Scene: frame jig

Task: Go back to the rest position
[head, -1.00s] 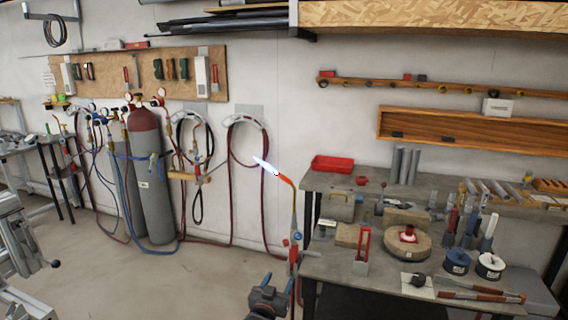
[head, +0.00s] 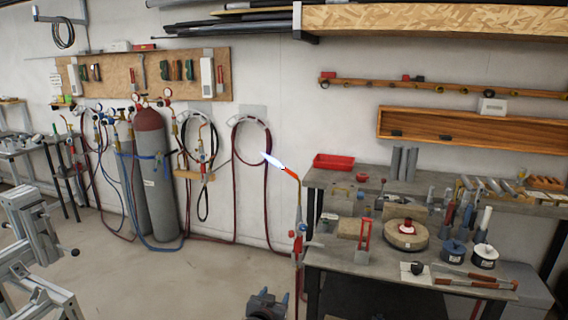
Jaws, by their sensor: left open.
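My left gripper (head: 274,296) shows at the bottom edge of the head view, left of the workbench, and is open with nothing seen between its fingers. Most of my left arm is hidden below the picture. A torch (head: 298,225) with a lit blue-white flame (head: 271,160) stands upright at the left side of the bench, above and to the right of the gripper. The gripper appears apart from it. My right gripper is not in view.
The workbench (head: 340,258) holds a red tray (head: 333,162), a round block (head: 406,236) and several tools. Gas cylinders (head: 156,185) and hoses stand by the wall. A silver metal frame (head: 35,235) is at the left. The floor (head: 165,275) between is clear.

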